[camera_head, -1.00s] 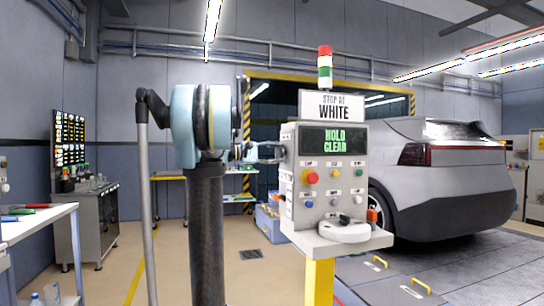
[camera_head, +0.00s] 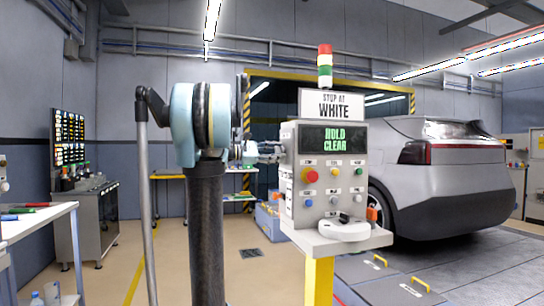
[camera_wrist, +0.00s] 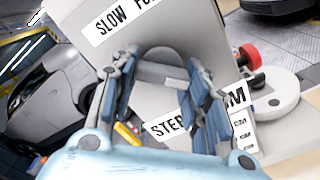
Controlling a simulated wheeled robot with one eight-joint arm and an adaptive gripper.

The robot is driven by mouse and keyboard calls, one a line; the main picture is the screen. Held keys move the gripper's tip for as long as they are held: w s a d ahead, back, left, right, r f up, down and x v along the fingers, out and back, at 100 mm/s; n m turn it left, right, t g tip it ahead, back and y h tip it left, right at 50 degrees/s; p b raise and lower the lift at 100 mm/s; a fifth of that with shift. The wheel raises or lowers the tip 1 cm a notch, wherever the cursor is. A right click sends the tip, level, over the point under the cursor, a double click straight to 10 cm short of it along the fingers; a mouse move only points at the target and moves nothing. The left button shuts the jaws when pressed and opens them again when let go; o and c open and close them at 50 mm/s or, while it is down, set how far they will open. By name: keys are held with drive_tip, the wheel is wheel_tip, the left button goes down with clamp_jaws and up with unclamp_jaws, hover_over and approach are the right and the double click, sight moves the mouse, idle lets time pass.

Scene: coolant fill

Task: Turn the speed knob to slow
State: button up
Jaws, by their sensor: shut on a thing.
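The control box (camera_head: 290,200) stands on a yellow post, and its screen reads HOLD CLEAR. My gripper (camera_head: 268,152) is at the upper left side of this box. In the wrist view my gripper (camera_wrist: 160,75) has its two blue fingers on either side of a rounded dark grey knob (camera_wrist: 164,58) on the box's side panel, shut on it. A label starting SLOW FO (camera_wrist: 118,18) lies above the knob, cut off or covered at its right. A STEP label (camera_wrist: 168,125) is below, partly hidden by a finger. The knob's pointer cannot be made out.
The box front carries a red button (camera_head: 309,176) and several smaller buttons. A white shelf (camera_head: 375,238) juts out below it. A STOP AT WHITE sign (camera_head: 332,104) and a light tower (camera_head: 325,66) stand on top. A grey car (camera_head: 440,180) is at the right.

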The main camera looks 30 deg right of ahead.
drive_tip(key=shift+w+r, duration=0.1)
drive_tip(key=shift+w, duration=0.05)
drive_tip(key=o, duration=1.1)
drive_tip(key=shift+c, duration=0.2)
drive_tip(key=v, duration=1.2)
drive_tip(key=shift+f, duration=0.25)
